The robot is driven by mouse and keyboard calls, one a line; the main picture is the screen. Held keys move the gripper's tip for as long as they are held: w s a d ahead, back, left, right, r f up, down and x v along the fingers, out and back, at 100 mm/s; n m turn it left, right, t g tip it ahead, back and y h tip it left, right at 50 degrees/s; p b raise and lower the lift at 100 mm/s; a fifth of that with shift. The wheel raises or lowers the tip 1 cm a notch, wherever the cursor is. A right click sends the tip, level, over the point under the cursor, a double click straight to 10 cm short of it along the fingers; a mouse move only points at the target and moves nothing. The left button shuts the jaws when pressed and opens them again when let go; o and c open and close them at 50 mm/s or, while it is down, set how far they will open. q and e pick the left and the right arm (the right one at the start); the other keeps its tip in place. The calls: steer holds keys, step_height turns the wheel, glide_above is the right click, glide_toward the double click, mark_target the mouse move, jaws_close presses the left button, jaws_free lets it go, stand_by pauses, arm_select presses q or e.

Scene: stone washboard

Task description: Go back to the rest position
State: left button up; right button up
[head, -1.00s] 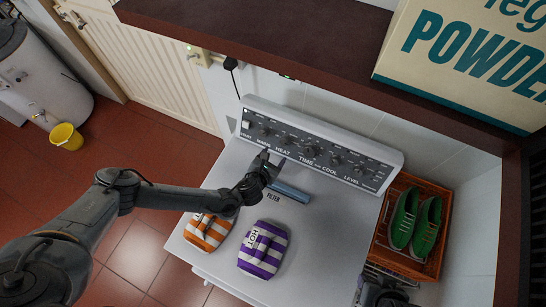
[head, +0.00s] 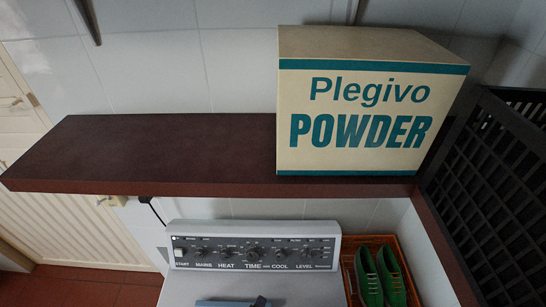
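The grey machine's control panel (head: 255,250) is in the lower middle of the head view, with a row of dark knobs. Part of its white top (head: 310,287) shows below the panel. A blue-grey bar (head: 222,302) on that top is cut off by the bottom edge. A small dark tip (head: 260,301) shows beside the bar at the bottom edge. It looks like part of my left gripper, but too little shows to tell its opening. My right gripper is out of view.
A dark red-brown shelf (head: 150,150) spans the view above the machine. A large cream "Plegivo POWDER" box (head: 290,105) stands on its right part; its left part is bare. Green shoes (head: 380,275) sit in an orange basket (head: 350,262). A black lattice crate (head: 500,180) is at right.

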arm_select(q)
steer(key=s+a+r+n+g, duration=0.2)
steer(key=s+a+r+n, duration=0.2)
steer(key=s+a+n, duration=0.3)
steer(key=s+a+r+n+g+y, duration=0.1)
steer(key=s+a+r+n, duration=0.3)
steer(key=s+a+n, duration=0.4)
steer(key=a+n+g, duration=0.1)
steer(key=n, duration=0.6)
steer(key=shift+s+a, duration=0.15)
steer(key=shift+r, duration=0.1)
steer(key=shift+c, duration=0.3)
